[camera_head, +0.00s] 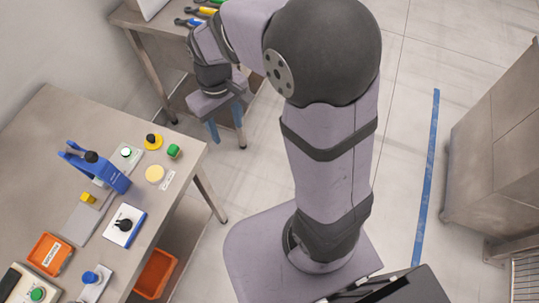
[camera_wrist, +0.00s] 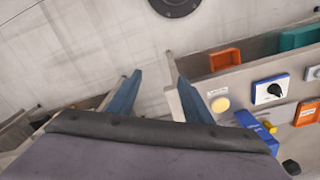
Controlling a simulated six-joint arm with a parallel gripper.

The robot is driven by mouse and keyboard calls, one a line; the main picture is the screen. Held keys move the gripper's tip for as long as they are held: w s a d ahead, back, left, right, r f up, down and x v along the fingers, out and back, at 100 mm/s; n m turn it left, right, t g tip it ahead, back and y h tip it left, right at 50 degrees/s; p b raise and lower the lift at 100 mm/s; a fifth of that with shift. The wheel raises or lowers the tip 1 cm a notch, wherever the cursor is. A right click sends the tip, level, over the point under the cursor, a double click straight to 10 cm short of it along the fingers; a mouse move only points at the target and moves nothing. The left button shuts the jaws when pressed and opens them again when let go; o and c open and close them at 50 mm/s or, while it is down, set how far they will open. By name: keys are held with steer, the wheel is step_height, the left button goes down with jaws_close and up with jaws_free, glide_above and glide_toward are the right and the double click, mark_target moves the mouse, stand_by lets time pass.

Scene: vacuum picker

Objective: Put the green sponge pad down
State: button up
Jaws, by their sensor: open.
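My gripper (camera_head: 226,128) is open and empty, with blue fingers pointing down, beyond the workbench's right edge in the head view. In the wrist view its two blue fingers (camera_wrist: 160,98) stand well apart with only floor between them. A small green block (camera_head: 174,151), which looks like the green sponge pad, rests on the workbench (camera_head: 62,120) near its far right corner, apart from my gripper. Beside it is a flat round yellow spot (camera_head: 155,174), which also shows in the wrist view (camera_wrist: 219,104). I cannot make out the green block in the wrist view.
A blue clamp-like fixture (camera_head: 97,170), a yellow-based button (camera_head: 153,141), a white box with a black knob (camera_head: 124,225) and an orange tray (camera_head: 51,254) occupy the workbench. Another table (camera_head: 152,48) with tools stands behind. The floor to the right is open, up to a cabinet (camera_head: 500,150).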

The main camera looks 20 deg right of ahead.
steer(key=s+d+f+m, duration=0.2)
steer(key=s+d, duration=0.5)
steer(key=s, duration=0.4)
steer(key=shift+s+f+m, duration=0.15)
steer(key=shift+f+m, duration=0.25)
steer(key=shift+m, duration=0.5)
steer(key=shift+c, duration=0.5)
steer(key=m+b, duration=0.3)
steer(key=m, duration=0.6)
glide_above(172, 149)
step_height(172, 149, down, 3)
steer(key=shift+f+p, duration=1.45)
steer(key=shift+f, duration=2.2)
jaws_close()
